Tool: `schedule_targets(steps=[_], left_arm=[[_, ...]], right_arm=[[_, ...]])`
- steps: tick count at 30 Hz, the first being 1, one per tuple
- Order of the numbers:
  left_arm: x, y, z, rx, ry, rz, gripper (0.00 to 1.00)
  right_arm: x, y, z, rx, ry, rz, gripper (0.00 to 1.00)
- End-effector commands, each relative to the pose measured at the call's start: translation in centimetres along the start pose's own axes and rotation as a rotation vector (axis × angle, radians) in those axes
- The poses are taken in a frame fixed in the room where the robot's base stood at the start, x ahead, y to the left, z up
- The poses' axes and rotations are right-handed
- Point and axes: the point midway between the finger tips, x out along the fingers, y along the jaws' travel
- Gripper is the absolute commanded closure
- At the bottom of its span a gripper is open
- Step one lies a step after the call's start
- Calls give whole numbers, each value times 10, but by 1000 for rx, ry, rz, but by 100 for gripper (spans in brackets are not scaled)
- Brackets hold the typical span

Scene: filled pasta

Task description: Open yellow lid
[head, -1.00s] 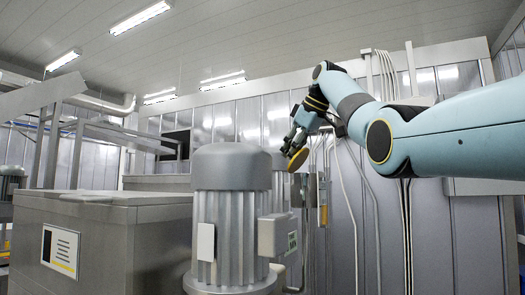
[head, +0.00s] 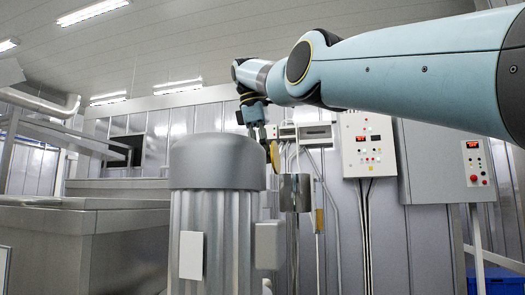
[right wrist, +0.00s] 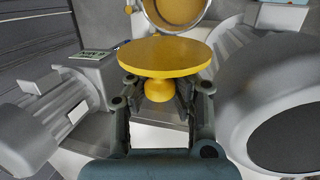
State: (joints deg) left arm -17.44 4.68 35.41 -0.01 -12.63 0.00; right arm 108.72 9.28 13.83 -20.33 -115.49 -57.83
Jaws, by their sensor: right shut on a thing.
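The yellow lid (right wrist: 165,55) is a round disc with a ball-shaped knob (right wrist: 158,90). My right gripper (right wrist: 160,98) is shut on the knob, one finger on each side. In the head view the lid (head: 274,157) shows nearly edge-on, hanging beside my right gripper (head: 262,135), in the air to the right of the grey motor. A round metal-rimmed opening (right wrist: 205,18), yellow inside, shows beyond the lid in the right wrist view, cut by the top edge. The lid is off this opening. My left gripper is in neither view.
The large grey ribbed motor (head: 217,165) stands close in front and hides what is behind it. A steel tank (head: 100,205) stands at left. Control boxes (head: 369,143) with pipes hang on the back wall at right. Another ribbed motor (right wrist: 50,110) shows in the right wrist view.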

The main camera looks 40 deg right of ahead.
Motion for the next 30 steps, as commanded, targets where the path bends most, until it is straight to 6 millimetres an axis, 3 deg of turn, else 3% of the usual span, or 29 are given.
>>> schedule_targets(steps=[1,19,20,21,28,30], left_arm=[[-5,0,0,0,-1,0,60],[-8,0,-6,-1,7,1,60],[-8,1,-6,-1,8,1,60],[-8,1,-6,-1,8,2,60],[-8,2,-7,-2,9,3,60],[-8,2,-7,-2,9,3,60]], right_arm=[[-15,5,1,2,10,29,100],[-11,4,1,-6,-24,29,100],[-11,4,1,-6,-24,29,87],[-11,4,1,-6,-24,29,82],[-8,2,1,-7,-28,22,52],[-7,2,1,-7,-29,20,51]])
